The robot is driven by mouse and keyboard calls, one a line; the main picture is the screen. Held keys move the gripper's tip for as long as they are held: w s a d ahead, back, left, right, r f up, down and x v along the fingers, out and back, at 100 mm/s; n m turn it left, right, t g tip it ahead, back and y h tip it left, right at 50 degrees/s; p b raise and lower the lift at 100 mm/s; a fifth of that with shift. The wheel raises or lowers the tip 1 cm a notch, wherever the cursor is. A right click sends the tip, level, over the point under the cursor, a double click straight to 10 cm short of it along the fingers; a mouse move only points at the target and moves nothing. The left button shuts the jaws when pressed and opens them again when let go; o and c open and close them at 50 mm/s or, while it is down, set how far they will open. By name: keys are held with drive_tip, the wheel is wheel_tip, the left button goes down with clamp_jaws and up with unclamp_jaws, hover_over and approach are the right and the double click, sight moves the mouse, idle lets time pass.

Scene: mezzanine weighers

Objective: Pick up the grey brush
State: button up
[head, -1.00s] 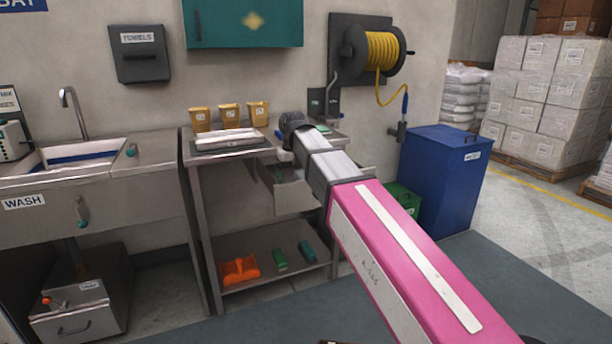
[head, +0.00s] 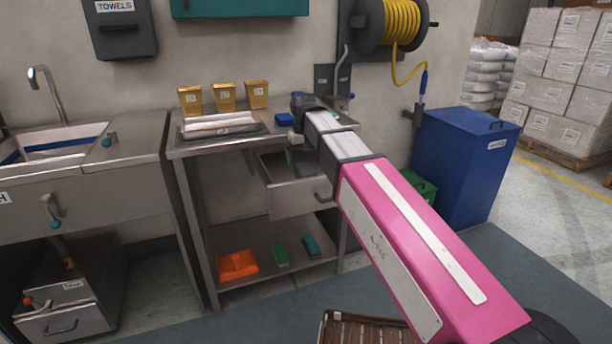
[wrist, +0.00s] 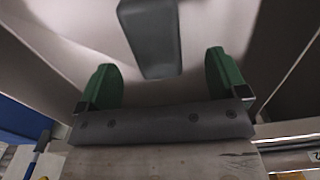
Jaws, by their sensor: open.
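A dark grey block-shaped thing, which looks like the grey brush (head: 307,168), lies in the open drawer (head: 300,204) under the steel bench. In the wrist view the grey brush (wrist: 152,40) shows at the top middle, cut off by the frame edge. My gripper (wrist: 164,78) has its two green fingers spread, with nothing between the tips. The brush is beyond the tips, roughly in line with the gap. In the head view my gripper (head: 296,150) is partly hidden below my wrist, over the drawer. I cannot tell the brush's bristles.
The steel bench (head: 185,152) holds yellow containers (head: 224,97), white folded cloths (head: 218,122) and a blue item (head: 284,119). The lower shelf holds an orange dustpan (head: 237,265), a green brush (head: 281,255) and a teal brush (head: 311,245). A blue bin (head: 462,170) stands right.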

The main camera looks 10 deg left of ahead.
sight(305, 176)
drive_tip(key=shift+w+d+f, duration=0.1)
drive_tip(key=shift+w+f, duration=0.05)
drive_tip(key=shift+f, duration=1.75)
drive_tip(key=shift+w+d+f, duration=0.1)
drive_tip(key=shift+f, duration=1.75)
drive_tip(key=c, duration=1.1)
